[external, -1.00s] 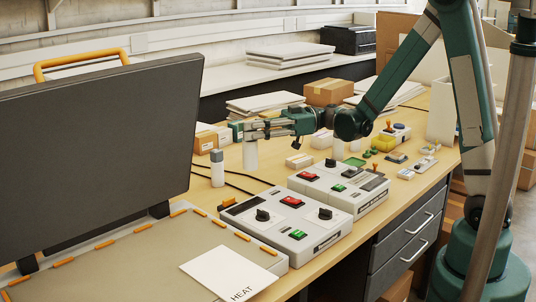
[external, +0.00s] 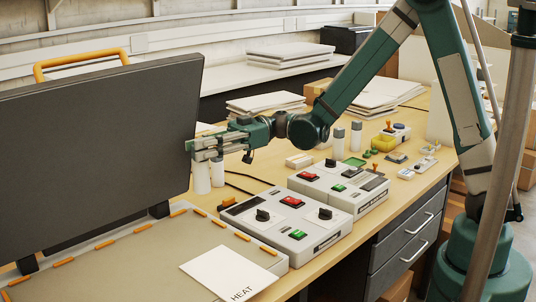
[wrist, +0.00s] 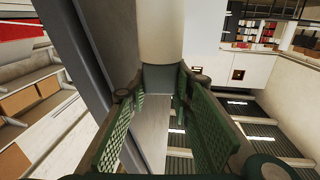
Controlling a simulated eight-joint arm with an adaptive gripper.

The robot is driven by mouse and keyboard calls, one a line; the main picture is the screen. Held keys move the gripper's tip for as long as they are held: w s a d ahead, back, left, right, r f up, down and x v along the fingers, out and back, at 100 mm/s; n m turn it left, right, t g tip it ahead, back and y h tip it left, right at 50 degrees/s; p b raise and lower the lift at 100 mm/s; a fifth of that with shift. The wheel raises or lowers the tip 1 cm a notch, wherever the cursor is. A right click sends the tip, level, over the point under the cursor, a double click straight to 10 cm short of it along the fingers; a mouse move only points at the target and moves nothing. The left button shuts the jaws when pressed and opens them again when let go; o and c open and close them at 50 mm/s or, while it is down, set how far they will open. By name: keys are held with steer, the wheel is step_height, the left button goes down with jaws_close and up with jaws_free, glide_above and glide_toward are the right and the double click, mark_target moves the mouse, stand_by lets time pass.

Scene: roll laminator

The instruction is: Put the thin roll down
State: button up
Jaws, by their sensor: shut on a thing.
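The thin roll (external: 202,179) is white and hangs upright below my gripper (external: 200,148). My gripper is shut on its upper end, just right of the large dark panel. In the wrist view the pale roll (wrist: 165,30) runs up from between the green finger pads of my gripper (wrist: 162,85). Another white roll (external: 218,174) is close to the right of the held one and partly hidden by my gripper. I cannot tell whether the held roll's bottom touches the table.
The dark panel (external: 95,160) rises close on the left. Two control boxes (external: 285,215) (external: 340,185) stand in front. Two grey-topped rolls (external: 338,142) (external: 356,136) stand farther right. A black cable crosses the wooden table (external: 262,170).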

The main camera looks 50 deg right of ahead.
steer(key=s+a+b, duration=0.1)
steer(key=s+a, duration=0.2)
steer(key=a, duration=0.8)
steer(key=s+a+n+g+b, duration=0.1)
steer(key=s+a, duration=0.2)
steer(key=a, duration=0.9)
steer(key=s+a+g+b, duration=0.1)
steer(key=s+a, duration=0.1)
steer(key=a, duration=1)
steer(key=shift+s, duration=0.4)
step_height(320, 180, down, 6)
steer(key=b, duration=0.1)
steer(key=shift+f, duration=0.15)
steer(key=shift+f+b, duration=0.45)
steer(key=shift+f, duration=1.55)
steer(key=o, duration=1.1)
